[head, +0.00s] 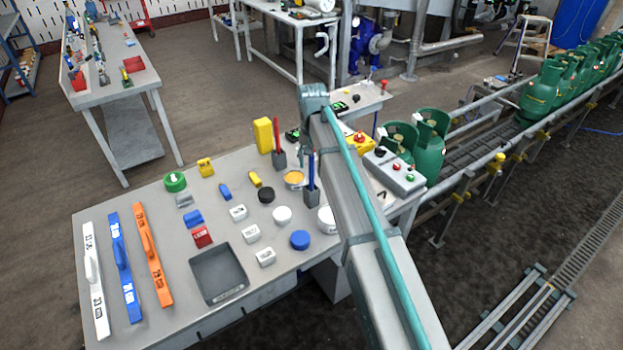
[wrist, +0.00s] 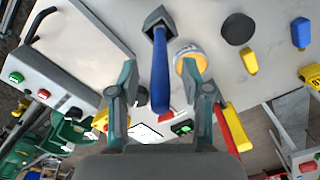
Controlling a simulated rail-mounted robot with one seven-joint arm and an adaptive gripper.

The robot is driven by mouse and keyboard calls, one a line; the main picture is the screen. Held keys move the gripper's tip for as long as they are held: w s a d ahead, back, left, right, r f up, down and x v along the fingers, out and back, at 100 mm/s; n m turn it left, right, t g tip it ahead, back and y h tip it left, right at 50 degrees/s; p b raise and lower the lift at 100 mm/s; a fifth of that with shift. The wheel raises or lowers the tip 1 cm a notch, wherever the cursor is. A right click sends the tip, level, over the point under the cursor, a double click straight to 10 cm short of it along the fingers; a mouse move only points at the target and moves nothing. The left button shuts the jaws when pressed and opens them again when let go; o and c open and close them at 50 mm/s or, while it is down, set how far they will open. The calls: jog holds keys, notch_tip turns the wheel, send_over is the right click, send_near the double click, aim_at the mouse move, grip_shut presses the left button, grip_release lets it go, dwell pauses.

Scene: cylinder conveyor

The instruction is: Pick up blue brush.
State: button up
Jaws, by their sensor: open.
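The blue brush (head: 311,172) stands upright by its blue handle in a grey square holder (head: 311,197) on the table, beside my arm. In the wrist view the blue handle (wrist: 160,75) points toward the camera, with its holder (wrist: 157,20) beyond it. My gripper (wrist: 160,72) is open, with one finger on each side of the handle in that view. A gap shows on both sides of the handle. The brush's lower end is hidden in the holder. In the head view my arm mostly hides the gripper.
A red-handled brush (head: 277,135) stands in another grey holder near a yellow block (head: 263,135). An orange-topped round tin (head: 294,178) sits close to the blue brush. A button box (head: 395,172) and green cylinders (head: 432,145) are to the right.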

jog(key=shift+f, duration=0.4)
jog(key=shift+c, duration=0.3)
grip_shut()
jog(key=shift+r, duration=0.15)
